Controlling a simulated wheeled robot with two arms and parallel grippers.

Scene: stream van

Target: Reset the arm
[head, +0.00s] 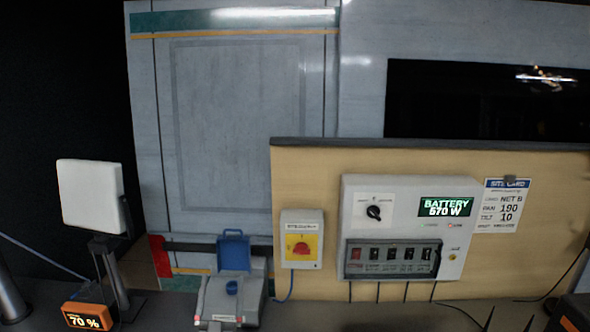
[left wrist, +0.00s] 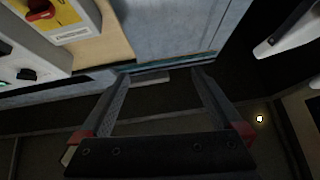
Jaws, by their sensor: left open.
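My left gripper (left wrist: 162,73) fills the lower middle of the left wrist view. Its two long dark fingers stand apart, with red parts at their bases on a black crossbar. It is open, and nothing is held between the fingers. Beyond the fingertips are the pale blue-grey door panel and a dark surface. I cannot make the gripper out clearly in the head view. My right gripper is not recognisable in either view.
The yellow isolator (head: 301,245) and battery panel (head: 405,235) are on a wooden board (head: 310,180). A grey unit with a blue lid (head: 233,252) stands before the door. A white panel (head: 88,195) stands left on a post, near an orange display (head: 87,317).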

